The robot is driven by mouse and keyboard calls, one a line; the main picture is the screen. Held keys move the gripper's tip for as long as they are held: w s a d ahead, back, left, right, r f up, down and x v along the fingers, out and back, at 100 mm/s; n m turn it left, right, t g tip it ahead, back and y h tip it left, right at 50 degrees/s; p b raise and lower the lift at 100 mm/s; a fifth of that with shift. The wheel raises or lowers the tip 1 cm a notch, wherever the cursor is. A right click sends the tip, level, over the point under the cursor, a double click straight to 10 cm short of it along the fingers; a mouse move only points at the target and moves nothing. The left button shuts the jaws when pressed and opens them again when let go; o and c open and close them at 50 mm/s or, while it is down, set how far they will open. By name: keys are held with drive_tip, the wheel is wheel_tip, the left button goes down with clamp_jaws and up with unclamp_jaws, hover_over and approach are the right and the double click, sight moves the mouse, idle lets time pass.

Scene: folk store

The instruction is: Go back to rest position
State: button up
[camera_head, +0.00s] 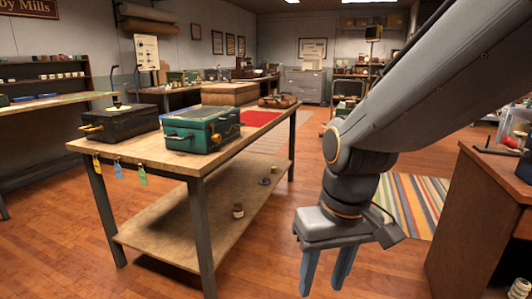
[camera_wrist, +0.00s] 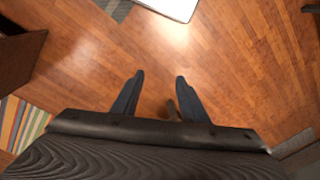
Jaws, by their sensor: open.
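My gripper (camera_head: 326,270) hangs at the lower right of the middle in the head view, its two blue-grey fingers pointing down over the wooden floor. It is open, with nothing between the fingers. The wrist view also shows my gripper (camera_wrist: 158,85), with the fingers apart above bare floor. My arm reaches in from the upper right. The gripper is apart from the wooden table (camera_head: 262,141), in the free space to the right of it.
A green toolbox (camera_head: 201,132) and a black case (camera_head: 118,124) stand on the table, with a red cloth (camera_head: 258,119) behind. Coloured tags hang from its front edge. A brown desk (camera_head: 478,235) stands at the right. A striped rug (camera_head: 412,200) lies on the floor between.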

drive_tip(key=s+d+r+m+h+p, duration=0.1)
drive_tip(key=d+r+p, duration=0.7)
drive_tip(key=p, duration=0.8)
drive_tip(key=shift+s+d+r+m+g, duration=0.3)
drive_tip(key=shift+s+d+m, duration=0.4)
drive_tip(key=shift+s+m, duration=0.25)
